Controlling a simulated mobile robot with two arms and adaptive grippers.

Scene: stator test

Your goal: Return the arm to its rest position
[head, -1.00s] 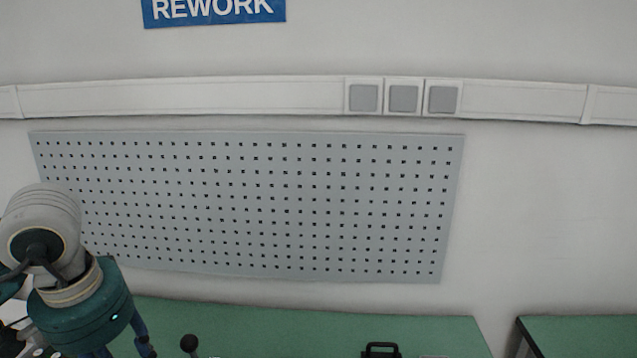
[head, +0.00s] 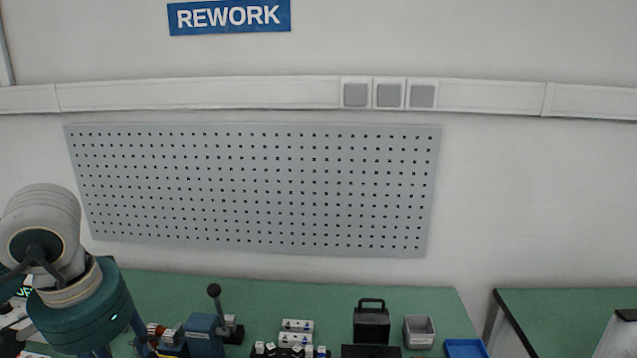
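My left arm (head: 70,270) comes in at the lower left of the head view, with a grey wrist and a teal collar. Below the collar, dark blue parts of my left gripper (head: 120,342) run down to the bottom edge of the picture. Its fingertips are not clearly visible, so I cannot tell whether it is open or shut, or whether it holds anything. My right arm and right gripper are not in view.
A green bench (head: 270,285) holds a blue lever press (head: 205,333), white blocks (head: 297,332), a black handled case (head: 371,322), a grey bin (head: 419,331) and a blue tray (head: 464,349). A second green bench (head: 570,305) stands right. A pegboard (head: 255,190) hangs behind.

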